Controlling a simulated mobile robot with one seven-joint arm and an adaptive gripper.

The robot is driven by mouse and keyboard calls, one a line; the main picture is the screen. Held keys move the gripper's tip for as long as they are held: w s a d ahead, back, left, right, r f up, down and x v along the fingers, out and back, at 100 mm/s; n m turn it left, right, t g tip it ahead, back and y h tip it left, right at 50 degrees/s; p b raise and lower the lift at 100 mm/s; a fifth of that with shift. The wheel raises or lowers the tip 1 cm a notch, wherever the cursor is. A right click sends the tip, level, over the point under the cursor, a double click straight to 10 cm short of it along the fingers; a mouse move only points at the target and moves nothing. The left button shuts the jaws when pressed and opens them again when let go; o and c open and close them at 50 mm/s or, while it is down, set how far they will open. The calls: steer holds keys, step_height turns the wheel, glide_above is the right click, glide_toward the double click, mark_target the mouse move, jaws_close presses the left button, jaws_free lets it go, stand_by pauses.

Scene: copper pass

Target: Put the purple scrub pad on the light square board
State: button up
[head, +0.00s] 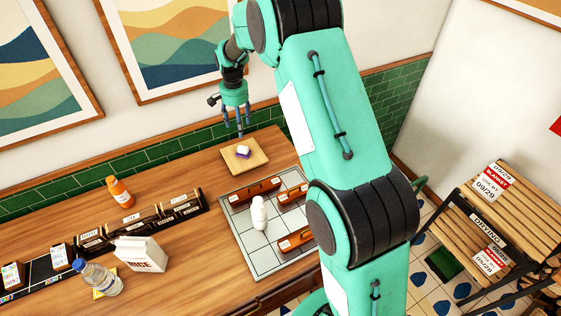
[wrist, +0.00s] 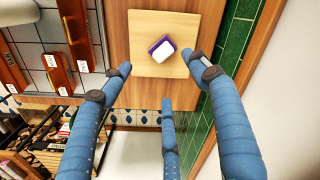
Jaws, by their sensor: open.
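The purple scrub pad (head: 243,151) lies on the light square board (head: 254,160) at the back of the wooden table. In the wrist view the pad (wrist: 157,46) shows a white top with a purple edge, turned at an angle on the board (wrist: 144,68). My gripper (head: 239,130) is above the board in the head view, its blue fingers pointing down. In the wrist view its fingers (wrist: 165,85) are spread with nothing between them, and the pad is apart from them.
A grey gridded tray (head: 242,244) with wooden blocks and a white bottle (head: 259,214) is in front of the board. An orange bottle (head: 121,192), a rice carton (head: 140,253) and a clear bottle (head: 97,278) stand at the left. A green-tiled wall (head: 170,156) runs behind the table.

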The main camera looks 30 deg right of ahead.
steer(key=s+a+r+n+t, duration=0.1)
steer(key=s+a+r+n, duration=0.1)
steer(key=s+r, duration=0.95)
steer(key=s+a+r+n+t, duration=0.2)
steer(key=s+r, duration=0.9)
steer(key=r, duration=0.2)
steer(key=s+a+r+n+t, duration=0.1)
steer(key=s+n, duration=0.3)
steer(key=s, duration=2.2)
steer(key=shift+s+a+r+n+t, duration=0.2)
steer(key=shift+s+r+n+t, duration=0.1)
steer(key=shift+r+t, duration=0.3)
steer(key=shift+f, duration=0.1)
step_height(320, 180, down, 6)
steer(key=b, duration=0.6)
